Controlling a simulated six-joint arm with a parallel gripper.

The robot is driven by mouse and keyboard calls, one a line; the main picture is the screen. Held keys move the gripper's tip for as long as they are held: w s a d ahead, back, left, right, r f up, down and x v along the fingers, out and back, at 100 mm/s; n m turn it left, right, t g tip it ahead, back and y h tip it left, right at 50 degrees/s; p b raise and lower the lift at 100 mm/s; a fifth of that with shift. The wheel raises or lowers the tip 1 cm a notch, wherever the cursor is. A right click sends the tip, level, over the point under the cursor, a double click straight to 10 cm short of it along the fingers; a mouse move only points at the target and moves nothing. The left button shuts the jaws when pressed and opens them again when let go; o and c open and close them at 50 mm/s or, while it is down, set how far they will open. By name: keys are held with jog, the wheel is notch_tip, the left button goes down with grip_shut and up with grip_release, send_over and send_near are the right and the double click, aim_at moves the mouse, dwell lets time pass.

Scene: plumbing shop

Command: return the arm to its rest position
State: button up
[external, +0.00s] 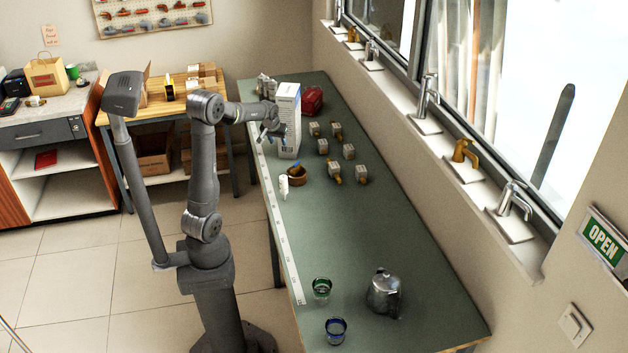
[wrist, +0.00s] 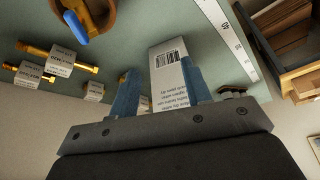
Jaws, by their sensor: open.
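My arm (external: 204,165) stands beside the green bench, its upper part raised and its forearm reaching over the bench's left edge. My gripper (external: 275,132) is open above the bench, in front of a tall white box (external: 289,97) in the external view. In the wrist view the two blue fingers of my gripper (wrist: 160,84) are spread apart. The white box (wrist: 170,68) with a barcode shows between them. I cannot tell how far beyond the fingertips it stands. Nothing is seen held.
The green bench (external: 345,235) carries several brass fittings with grey tags (external: 334,168), a brown round container (external: 297,175), a white bottle (external: 284,187), a red object (external: 312,100), a metal jug (external: 384,293) and two glasses (external: 322,289). Its middle front is clear. Taps line the window ledge.

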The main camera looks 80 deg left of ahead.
jog(key=s+a+f, duration=0.1)
jog(key=s+a, duration=0.2)
jog(key=a, duration=0.4)
jog(key=s+a+f+n, duration=0.1)
jog(key=s+a, duration=0.1)
jog(key=a, duration=0.5)
jog(key=s+a+n+g, duration=0.1)
jog(key=s+a, duration=0.2)
jog(key=a, duration=0.5)
jog(key=shift+s+f, duration=0.3)
jog(key=shift+f, duration=0.1)
